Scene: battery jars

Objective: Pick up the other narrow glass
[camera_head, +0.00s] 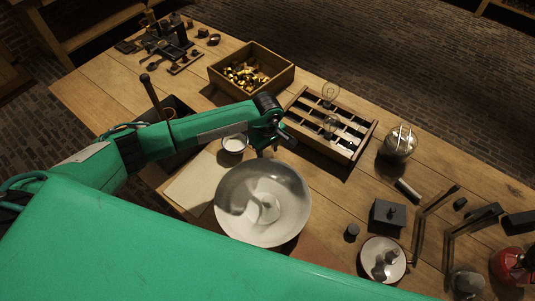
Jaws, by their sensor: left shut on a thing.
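My left arm reaches in from the left, and its gripper (280,138) is at the near left side of the wooden rack (352,152), above the table. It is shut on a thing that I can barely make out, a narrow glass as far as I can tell. Clear round glass shows at the rack, one piece at its back edge (331,91) and one over its slats (331,123). My right gripper is not in view.
A large pale bowl (235,215) stands just in front of the gripper, with a small white cup (234,145) to the left. A box of brass parts (284,80) is behind. A metal jar (398,143), a dark block (387,216) and a white dish (371,262) stand to the right.

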